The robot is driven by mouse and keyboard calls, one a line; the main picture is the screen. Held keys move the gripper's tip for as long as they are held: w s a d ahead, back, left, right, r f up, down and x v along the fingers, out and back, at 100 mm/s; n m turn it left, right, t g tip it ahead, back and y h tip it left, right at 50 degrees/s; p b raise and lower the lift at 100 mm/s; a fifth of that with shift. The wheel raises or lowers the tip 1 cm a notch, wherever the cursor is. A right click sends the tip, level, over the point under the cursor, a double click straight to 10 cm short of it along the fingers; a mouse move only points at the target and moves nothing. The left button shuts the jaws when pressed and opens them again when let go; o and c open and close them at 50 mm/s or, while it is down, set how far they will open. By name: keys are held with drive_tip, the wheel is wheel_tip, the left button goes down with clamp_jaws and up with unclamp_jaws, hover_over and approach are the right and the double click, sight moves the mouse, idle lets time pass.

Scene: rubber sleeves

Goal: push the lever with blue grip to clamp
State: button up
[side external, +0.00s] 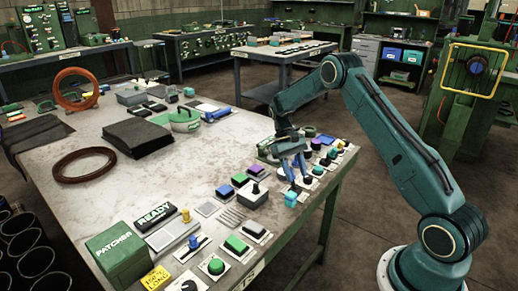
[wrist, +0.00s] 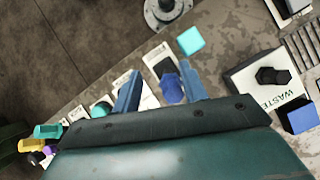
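A blue bar-shaped grip (side external: 218,114) lies beside a round green device (side external: 184,120) on the bench, behind and left of my gripper; it looks like the blue-gripped lever, but its joint is too small to make out. My gripper (side external: 296,172) is low over the bench's right edge, well apart from that grip. In the wrist view my gripper (wrist: 160,70) has its two blue fingers spread. A dark blue knob (wrist: 171,88) on a pale plate shows between them; I cannot tell whether they touch it. The blue bar grip is not clear in the wrist view.
A cyan cube (wrist: 190,40) sits near my fingertips. A black knob on a plate marked WASTE (wrist: 272,75) is to the right. Several buttons and switches crowd the bench's right edge.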

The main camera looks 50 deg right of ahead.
drive_tip(key=shift+s, duration=0.1)
drive_tip(key=shift+s+a+r+t, duration=0.1)
drive_tip(key=shift+s+t, duration=0.3)
drive_tip(key=shift+t, duration=0.25)
drive_tip(key=shift+s+a+t, duration=0.1)
drive_tip(key=shift+s+t, duration=0.25)
drive_tip(key=shift+t, duration=0.3)
drive_tip(key=shift+s+f+n+t, duration=0.2)
drive_tip(key=shift+s+t, duration=0.4)
drive_tip(key=shift+t, duration=0.35)
drive_tip(key=shift+s+f+n+t, duration=0.15)
drive_tip(key=shift+s+t, duration=0.45)
drive_tip(key=shift+t, duration=0.35)
wheel_tip(320, 180, up, 14)
drive_tip(key=d, duration=0.2)
drive_tip(key=s+a+r+n+t+h, duration=0.1)
drive_tip(key=s+a+r+n+t, duration=0.1)
drive_tip(key=s+a+r, duration=0.6)
drive_tip(key=shift+s+a+r+h, duration=0.25)
drive_tip(key=shift+a+r, duration=1.15)
drive_tip(key=shift+a, duration=1.8)
drive_tip(key=s+a+n+t, duration=0.1)
drive_tip(key=s+a, duration=0.2)
drive_tip(key=s, duration=0.3)
drive_tip(key=s+a+r+n+t, duration=0.1)
drive_tip(key=s+a, duration=0.2)
drive_tip(key=s, duration=0.3)
drive_tip(key=shift+a+t, duration=0.4)
